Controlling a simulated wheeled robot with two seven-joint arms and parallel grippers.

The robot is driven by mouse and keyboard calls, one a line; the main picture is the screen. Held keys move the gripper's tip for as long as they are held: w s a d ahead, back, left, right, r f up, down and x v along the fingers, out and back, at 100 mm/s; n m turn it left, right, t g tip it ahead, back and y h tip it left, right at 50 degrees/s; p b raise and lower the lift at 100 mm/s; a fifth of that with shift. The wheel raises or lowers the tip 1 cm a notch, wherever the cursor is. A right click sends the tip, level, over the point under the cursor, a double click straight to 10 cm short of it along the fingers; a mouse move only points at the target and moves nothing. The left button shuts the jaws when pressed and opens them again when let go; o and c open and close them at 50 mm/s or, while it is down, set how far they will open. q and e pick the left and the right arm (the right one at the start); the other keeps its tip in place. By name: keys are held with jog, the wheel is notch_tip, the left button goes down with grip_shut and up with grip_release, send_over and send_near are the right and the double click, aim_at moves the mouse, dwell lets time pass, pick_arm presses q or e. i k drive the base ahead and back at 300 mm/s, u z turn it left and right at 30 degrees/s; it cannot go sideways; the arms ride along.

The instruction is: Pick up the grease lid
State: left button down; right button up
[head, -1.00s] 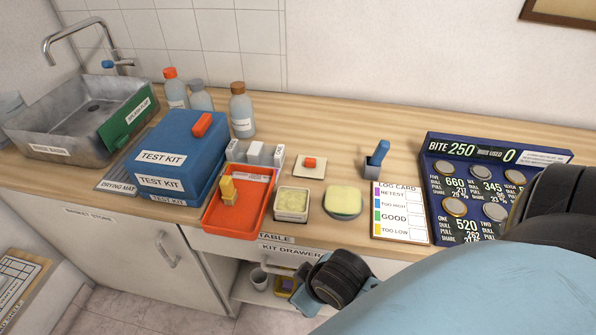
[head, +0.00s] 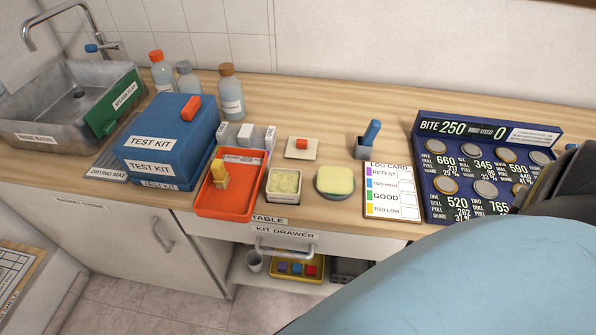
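The grease lid appears to be the small white square plate with an orange-red knob (head: 301,148). It lies flat on the wooden counter, behind a square white pot of yellowish grease (head: 284,185), apart from it. The pot is open at the top. Neither gripper's fingers show in the head view. A large light-blue part of my arm fills the lower right, and a dark joint of mine is at the right edge beside the coin board. Nothing touches the lid.
An orange tray (head: 232,195) with a yellow piece stands left of the pot. A yellow sponge (head: 335,180) on a dish, a log card (head: 392,192), a blue-handled tool (head: 369,138) and a coin board (head: 477,207) stand to the right. Bottles (head: 230,95) stand behind.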

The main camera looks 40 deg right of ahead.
aim_at(297, 148)
jog(key=z, duration=0.15)
jog(key=k, duration=0.1)
jog(key=z, duration=0.9)
jog(key=i, duration=0.5)
jog(key=u, duration=0.05)
